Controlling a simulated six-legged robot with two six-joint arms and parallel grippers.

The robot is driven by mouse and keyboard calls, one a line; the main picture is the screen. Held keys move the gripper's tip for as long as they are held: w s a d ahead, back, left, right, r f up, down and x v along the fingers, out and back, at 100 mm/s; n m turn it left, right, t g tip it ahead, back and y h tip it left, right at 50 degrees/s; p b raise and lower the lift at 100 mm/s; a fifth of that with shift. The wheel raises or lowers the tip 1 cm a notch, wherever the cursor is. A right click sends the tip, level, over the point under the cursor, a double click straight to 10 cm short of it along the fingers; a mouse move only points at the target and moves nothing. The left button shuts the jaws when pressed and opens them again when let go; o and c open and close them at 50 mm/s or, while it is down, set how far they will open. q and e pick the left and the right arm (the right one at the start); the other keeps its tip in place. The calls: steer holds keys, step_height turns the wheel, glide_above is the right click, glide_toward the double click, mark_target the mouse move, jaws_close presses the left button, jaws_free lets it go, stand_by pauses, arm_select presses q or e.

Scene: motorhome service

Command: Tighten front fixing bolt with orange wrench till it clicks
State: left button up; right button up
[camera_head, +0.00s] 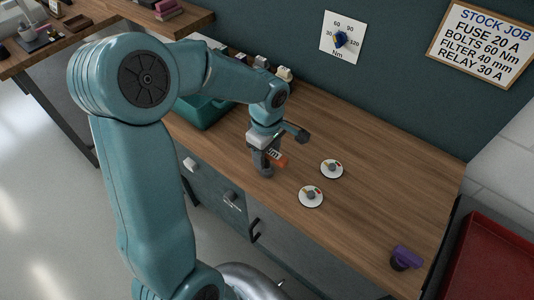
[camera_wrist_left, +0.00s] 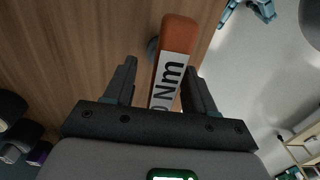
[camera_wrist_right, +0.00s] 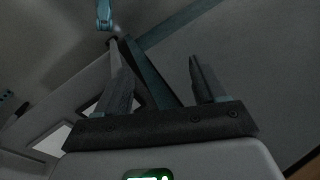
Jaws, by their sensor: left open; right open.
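The orange wrench (camera_head: 280,161) is partly hidden by my left gripper (camera_head: 266,165) above the front part of the bench. Those fingers are open, with a gap beside the handle. Two white round plates with grey bolts sit on the bench to the right: a nearer one (camera_head: 311,197) and a farther one (camera_head: 332,169). My right gripper (camera_wrist_right: 155,68) is open and empty, and is outside the head view.
A teal bin (camera_head: 203,113) stands behind my left arm. A purple object (camera_head: 405,257) is at the bench's right front. A red tray (camera_head: 502,255) lies beyond the right end. A dial card (camera_head: 341,40) and a stock board (camera_head: 487,42) hang on the wall. The right bench top is mostly clear.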

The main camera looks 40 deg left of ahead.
arm_select(q)
steer(key=shift+f, duration=0.45)
steer(key=shift+s+d, duration=0.1)
steer(key=shift+s, duration=0.2)
steer(key=shift+w, duration=0.2)
steer(key=c, duration=0.5)
steer(key=shift+f, duration=0.1)
jaws_close()
steer(key=shift+w+r, duration=0.1)
steer(key=shift+r, duration=0.3)
step_height(320, 180, up, 19)
steer(key=shift+r, duration=0.2)
